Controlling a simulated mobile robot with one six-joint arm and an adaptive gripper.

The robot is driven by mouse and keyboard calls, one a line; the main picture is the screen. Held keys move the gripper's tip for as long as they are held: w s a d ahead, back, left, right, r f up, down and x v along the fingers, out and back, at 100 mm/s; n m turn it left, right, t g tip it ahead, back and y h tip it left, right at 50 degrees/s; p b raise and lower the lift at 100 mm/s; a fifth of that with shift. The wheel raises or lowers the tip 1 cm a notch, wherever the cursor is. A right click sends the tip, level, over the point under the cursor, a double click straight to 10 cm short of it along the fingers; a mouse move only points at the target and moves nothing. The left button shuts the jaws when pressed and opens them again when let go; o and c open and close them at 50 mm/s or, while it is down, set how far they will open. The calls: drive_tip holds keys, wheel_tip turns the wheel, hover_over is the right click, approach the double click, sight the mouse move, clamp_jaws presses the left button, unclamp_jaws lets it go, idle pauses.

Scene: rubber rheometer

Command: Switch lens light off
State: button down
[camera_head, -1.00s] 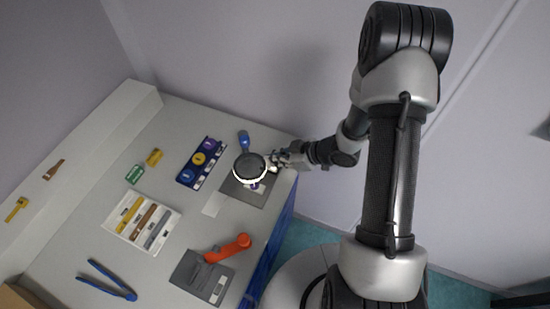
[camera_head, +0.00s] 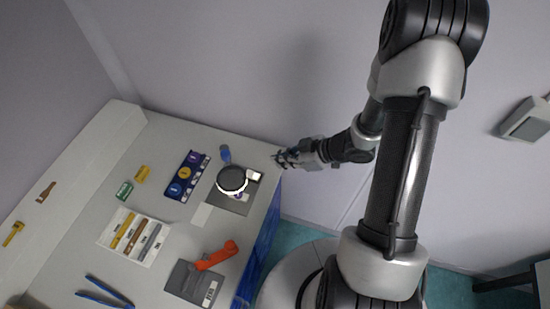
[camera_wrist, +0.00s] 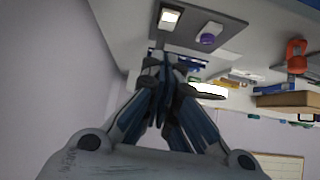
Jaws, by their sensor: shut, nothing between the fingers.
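The lens light, a round dark head with a white rim (camera_head: 232,179), stands over a grey base plate (camera_head: 241,209) near the table's right edge. In the wrist view its rim is a bright white band (camera_wrist: 208,90), partly behind my fingers.
A blue-handled tool (camera_head: 225,154) lies behind the light. A blue tray (camera_head: 187,176) with round pieces, a white tool tray (camera_head: 136,237) and an orange handle (camera_head: 217,256) are farther left or in front. The wall stands behind the table.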

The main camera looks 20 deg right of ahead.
drive_tip(key=shift+f+b, duration=0.1)
drive_tip(key=shift+b, duration=0.5)
drive_tip(key=b, duration=0.2)
drive_tip(key=a+r+b, duration=0.1)
drive_tip(key=b, duration=0.2)
drive_tip(key=shift+w+a+y, duration=0.2)
drive_tip(key=shift+y, duration=0.1)
drive_tip(key=shift+f, duration=0.1)
drive_tip(key=b, duration=0.5)
hover_over(252, 175)
drive_tip(key=d, duration=0.1)
drive_tip(key=f, duration=0.6)
drive_tip(key=shift+s, duration=0.3)
drive_tip(key=f, duration=0.1)
drive_tip(key=f+b, duration=0.1)
drive_tip(key=f, duration=0.1)
drive_tip(key=shift+w+a+f, duration=0.15)
drive_tip(key=shift+w+a, duration=0.15)
drive_tip(key=shift+a+f+b, duration=0.1)
drive_tip(key=shift+f+b, duration=0.25)
drive_tip(key=shift+w+a+p, duration=0.1)
drive_tip(key=shift+p, duration=0.55)
